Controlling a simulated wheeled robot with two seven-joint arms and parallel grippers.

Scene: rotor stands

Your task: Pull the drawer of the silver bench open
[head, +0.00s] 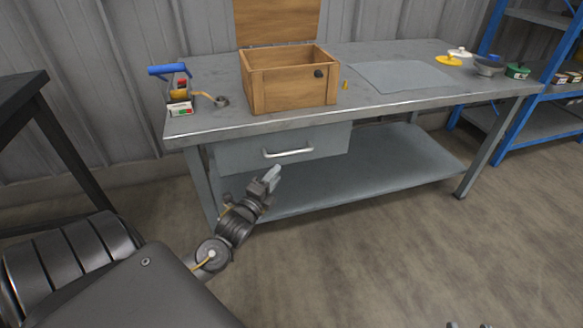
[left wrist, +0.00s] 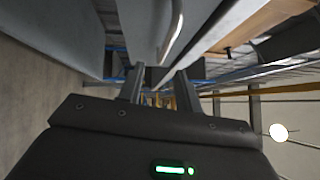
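The silver bench (head: 400,98) stands against the wall with a grey drawer (head: 235,154) under its top at the left. The drawer front looks flush under the bench top. Its silver bar handle (head: 288,153) is bare. My left gripper (head: 272,174) is just below and in front of the handle, apart from it. In the left wrist view its two fingers (left wrist: 160,88) are spread with nothing between them, and the handle (left wrist: 175,30) lies ahead of them. Dark tips at the bottom edge of the head view look like my right gripper (head: 467,325); most of it is hidden.
On the bench are an open wooden box (head: 290,85), a blue-handled tool (head: 168,70), a grey mat (head: 400,76) and several small items at the right. A lower shelf (head: 380,165) lies below the drawer. Blue shelving (head: 510,105) stands right; the floor in front is clear.

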